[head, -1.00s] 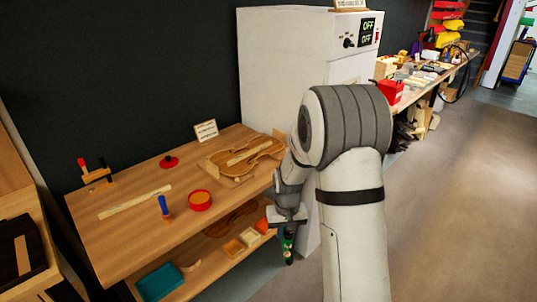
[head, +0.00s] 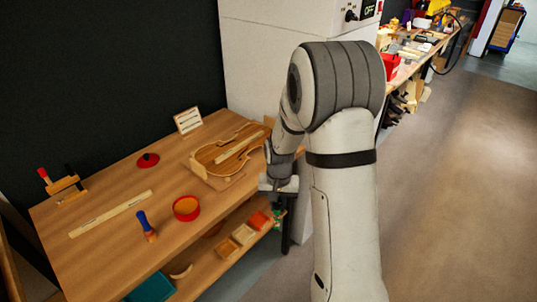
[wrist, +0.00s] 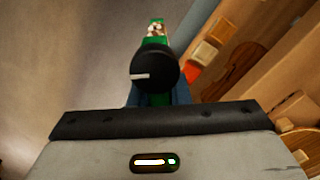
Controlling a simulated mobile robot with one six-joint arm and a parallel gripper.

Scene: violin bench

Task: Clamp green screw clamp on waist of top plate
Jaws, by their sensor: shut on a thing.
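My gripper (head: 279,193) is off the right front edge of the bench, beside the violin body. It is shut on the green screw clamp (head: 277,217), which hangs below it, mostly hidden by the gripper in the head view. In the wrist view the clamp's black round knob (wrist: 155,68) is close to the camera, with its green body (wrist: 156,32) beyond. The violin body with its pale top plate (head: 232,152) lies on a wooden support on the bench, apart from the clamp. Its right side is partly near my arm.
The bench top (head: 120,245) holds a red round tin (head: 187,208), a blue-handled tool (head: 146,226), a long pale strip (head: 110,213), a red disc (head: 148,160) and a small sign (head: 188,121). A white cabinet (head: 265,60) stands behind. The lower shelf holds small boxes (head: 243,234).

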